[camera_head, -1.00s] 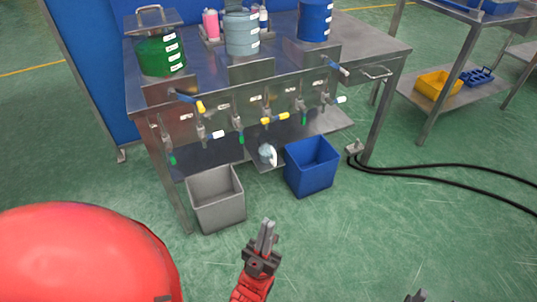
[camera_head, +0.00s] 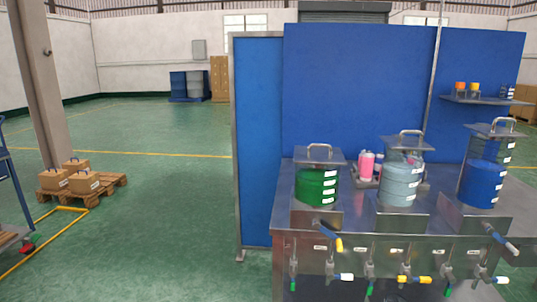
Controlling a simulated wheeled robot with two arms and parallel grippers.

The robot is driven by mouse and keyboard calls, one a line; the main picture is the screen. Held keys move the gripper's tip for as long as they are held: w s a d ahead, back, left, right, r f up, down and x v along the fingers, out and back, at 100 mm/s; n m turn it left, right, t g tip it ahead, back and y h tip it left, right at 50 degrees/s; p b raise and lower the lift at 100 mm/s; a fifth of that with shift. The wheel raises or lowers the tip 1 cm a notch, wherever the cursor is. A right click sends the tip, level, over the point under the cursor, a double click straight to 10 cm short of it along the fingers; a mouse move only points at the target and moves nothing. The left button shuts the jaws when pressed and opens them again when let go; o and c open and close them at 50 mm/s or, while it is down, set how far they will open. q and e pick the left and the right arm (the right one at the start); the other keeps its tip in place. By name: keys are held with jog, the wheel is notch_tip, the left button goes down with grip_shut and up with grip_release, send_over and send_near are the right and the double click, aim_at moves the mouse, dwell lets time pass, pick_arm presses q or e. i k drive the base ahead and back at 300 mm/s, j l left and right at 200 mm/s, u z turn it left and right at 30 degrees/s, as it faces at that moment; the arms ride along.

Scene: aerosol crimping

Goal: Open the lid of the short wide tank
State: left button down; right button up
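Three lidded tanks stand in a row on the metal bench at the right. The leftmost tank (camera_head: 316,188) holds green contents and looks the shortest and widest. Its flat square metal lid (camera_head: 319,157) has a bar handle on top and lies closed. To its right is a taller pale grey-blue tank (camera_head: 400,186) with its own handled lid (camera_head: 408,143). Farthest right is a tall tank with blue contents (camera_head: 483,184) under a handled lid (camera_head: 496,131). Neither of my grippers is in view.
The steel bench (camera_head: 283,237) carries several taps with coloured handles along its front. Pink bottles (camera_head: 366,164) stand behind the tanks. Blue panels (camera_head: 358,85) rise behind the bench. Boxes on a pallet (camera_head: 82,188) sit at the left; the green floor between is open.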

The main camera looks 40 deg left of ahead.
aim_at(318, 153)
jog(key=u, duration=1.05)
